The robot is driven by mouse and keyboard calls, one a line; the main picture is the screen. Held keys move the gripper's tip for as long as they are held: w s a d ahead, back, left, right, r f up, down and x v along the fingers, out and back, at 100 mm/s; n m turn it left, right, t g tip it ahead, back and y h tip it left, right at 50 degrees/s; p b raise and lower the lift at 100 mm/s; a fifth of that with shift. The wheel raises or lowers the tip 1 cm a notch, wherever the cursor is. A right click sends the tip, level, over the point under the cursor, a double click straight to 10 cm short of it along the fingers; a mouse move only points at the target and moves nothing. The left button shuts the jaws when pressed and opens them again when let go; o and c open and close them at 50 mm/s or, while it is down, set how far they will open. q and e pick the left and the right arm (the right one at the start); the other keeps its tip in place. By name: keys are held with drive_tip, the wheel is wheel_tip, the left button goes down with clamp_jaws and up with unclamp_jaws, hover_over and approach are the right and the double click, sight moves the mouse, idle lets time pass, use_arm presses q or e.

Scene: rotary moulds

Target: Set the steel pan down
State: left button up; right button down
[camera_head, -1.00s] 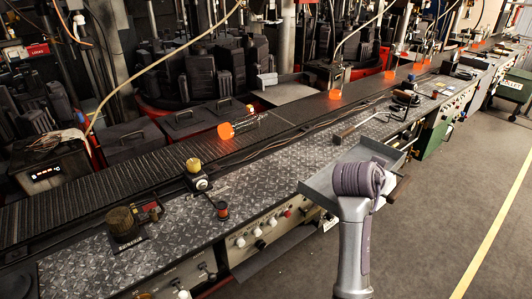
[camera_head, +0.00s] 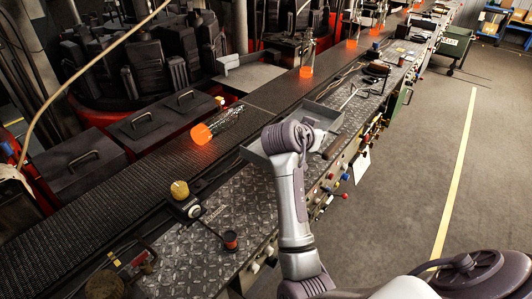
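The steel pan (camera_head: 258,154) is a shallow grey tray in the middle of the head view. It is over the diamond-plate bench top (camera_head: 205,240), close to the dark conveyor's edge. I cannot tell whether its underside touches the plate. My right arm comes in from the bottom right, and its wrist covers the pan's middle. My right gripper (camera_head: 292,137) is at the pan; its fingers are hidden behind the wrist, but the pan has travelled with it. My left gripper is not in view.
Glowing glass (camera_head: 204,133) lies on the dark conveyor (camera_head: 110,187) just left of the pan. A yellow-topped fitting (camera_head: 180,189) and a reddish spool (camera_head: 231,239) stand nearer on the bench. A long-handled tool (camera_head: 349,96) lies beyond. The plate between spool and pan is bare.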

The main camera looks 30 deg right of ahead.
drive_tip(key=w+a+f, duration=0.2)
drive_tip(key=w+a+f+p, duration=0.1)
drive_tip(key=w+a, duration=0.1)
drive_tip(key=w, duration=0.1)
drive_tip(key=w+a+f, duration=0.2)
drive_tip(key=a, duration=0.1)
drive_tip(key=shift+w+f+p, duration=0.15)
drive_tip(key=shift+f+p, duration=0.15)
drive_tip(key=shift+p, duration=0.05)
wheel_tip(320, 180, down, 4)
drive_tip(key=shift+r+p, duration=0.2)
drive_tip(key=shift+p, duration=0.35)
drive_tip(key=shift+f, duration=0.35)
drive_tip(key=c, duration=1.8)
unclamp_jaws()
drive_tip(key=shift+f, duration=0.2)
drive_tip(key=o, duration=0.5)
drive_tip(key=shift+r, duration=0.1)
